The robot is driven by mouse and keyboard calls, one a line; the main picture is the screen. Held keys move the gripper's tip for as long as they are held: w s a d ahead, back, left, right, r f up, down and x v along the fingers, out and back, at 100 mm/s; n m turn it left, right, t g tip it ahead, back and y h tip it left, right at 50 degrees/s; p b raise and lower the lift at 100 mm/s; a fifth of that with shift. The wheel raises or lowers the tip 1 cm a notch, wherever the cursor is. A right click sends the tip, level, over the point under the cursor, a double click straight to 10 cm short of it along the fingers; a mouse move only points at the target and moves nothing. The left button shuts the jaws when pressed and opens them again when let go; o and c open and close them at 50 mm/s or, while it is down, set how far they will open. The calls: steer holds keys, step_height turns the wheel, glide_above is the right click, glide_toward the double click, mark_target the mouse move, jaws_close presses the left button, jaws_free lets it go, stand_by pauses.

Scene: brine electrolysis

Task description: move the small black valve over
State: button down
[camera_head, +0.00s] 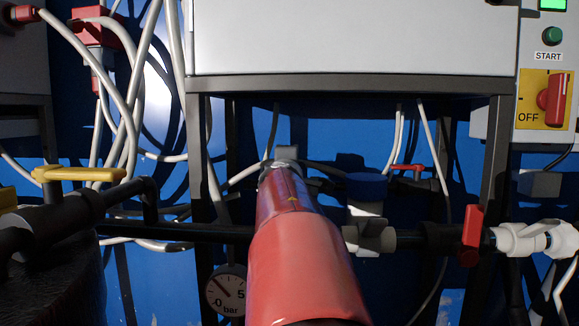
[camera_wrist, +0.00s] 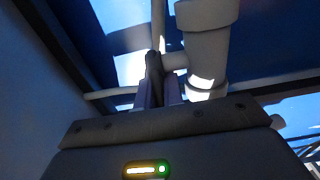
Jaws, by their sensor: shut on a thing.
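In the wrist view my gripper (camera_wrist: 157,88) is shut, with its two pale fingers on either side of a narrow dark piece, which looks like the handle of the small black valve (camera_wrist: 153,68). It stands up between the fingertips, beside a short stub of a thick grey-white pipe (camera_wrist: 207,45). Its lower part is hidden between the fingers. In the head view my red arm reaches forward below the white cabinet and covers the gripper and the black valve there.
A yellow-handled valve (camera_head: 80,174) is at left, a pressure gauge (camera_head: 226,291) low beside my arm. Right of my arm are a blue-topped fitting (camera_head: 367,187), a small red lever (camera_head: 407,168) and a red valve handle (camera_head: 472,235). A white cabinet (camera_head: 355,38) on a dark frame hangs above.

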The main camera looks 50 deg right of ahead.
steer(key=shift+w+f+m+g+h+b, duration=0.1)
steer(key=shift+w+m+g+h+b, duration=0.05)
steer(key=shift+m+g+h, duration=0.4)
steer(key=shift+w+f+m+g+h+b, duration=0.15)
steer(key=shift+m+g+h, duration=0.15)
steer(key=shift+g, duration=0.35)
steer(key=shift+d+r+m+g+h+b, duration=0.1)
steer(key=shift+m+g+h+b, duration=0.15)
steer(key=shift+m+g, duration=0.35)
steer(key=shift+d+m+g+h+b, duration=0.15)
steer(key=shift+m+g+h, duration=0.2)
steer(key=shift+g, duration=0.4)
steer(key=shift+d+r+m+g+h+b, duration=0.1)
steer(key=shift+m+g+h+b, duration=0.15)
steer(key=shift+m+g, duration=0.35)
steer(key=c, duration=1.8)
jaws_free()
steer(key=shift+a, duration=0.1)
steer(key=v, duration=0.7)
steer(key=shift+a+b, duration=0.35)
steer(key=shift+b, duration=0.05)
